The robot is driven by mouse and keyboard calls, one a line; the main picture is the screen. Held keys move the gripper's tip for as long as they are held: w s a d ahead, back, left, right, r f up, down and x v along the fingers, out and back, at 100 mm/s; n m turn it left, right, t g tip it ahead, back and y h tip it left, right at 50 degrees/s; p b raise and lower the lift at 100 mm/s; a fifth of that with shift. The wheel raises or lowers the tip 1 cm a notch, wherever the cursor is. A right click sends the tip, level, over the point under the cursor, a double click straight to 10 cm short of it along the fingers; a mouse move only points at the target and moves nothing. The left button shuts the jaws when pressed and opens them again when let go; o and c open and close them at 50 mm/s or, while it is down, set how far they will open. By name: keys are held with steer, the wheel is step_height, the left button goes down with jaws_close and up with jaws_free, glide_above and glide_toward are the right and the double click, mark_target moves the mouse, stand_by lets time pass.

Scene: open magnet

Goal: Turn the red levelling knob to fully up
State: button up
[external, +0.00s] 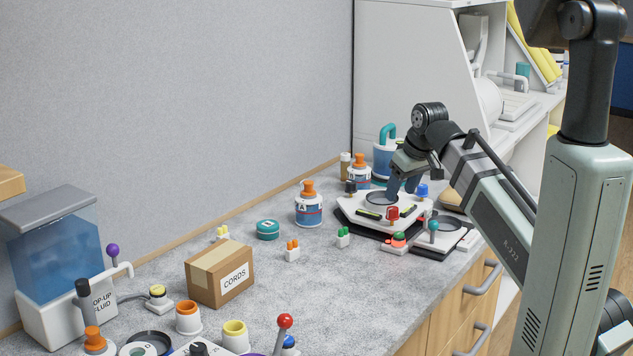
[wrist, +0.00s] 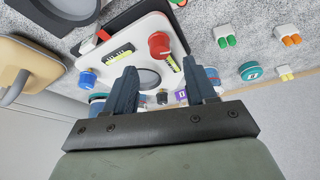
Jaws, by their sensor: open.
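The red levelling knob (external: 392,213) stands at the near edge of a white platform (external: 349,206) on the counter. It also shows in the wrist view (wrist: 159,45), just beyond and between my fingertips, with a yellow-green level vial beside it. My gripper (external: 403,187) is over the platform, behind the knob in the external view. In the wrist view my gripper (wrist: 160,64) has its two fingers wide apart with nothing between them. The fingers and the knob look apart. I cannot tell which way the knob is turned.
A blue knob (external: 421,191) and a black knob (external: 351,187) stand on the same platform. Bottles, including one (external: 308,208) with an orange cap, stand behind and left. A red-topped button (external: 399,239) and a teal-topped lever (external: 433,226) are close in front. A cardboard box (external: 220,274) sits left.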

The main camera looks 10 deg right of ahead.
mark_target(393, 208)
steer(key=shift+x, duration=3)
jaws_close()
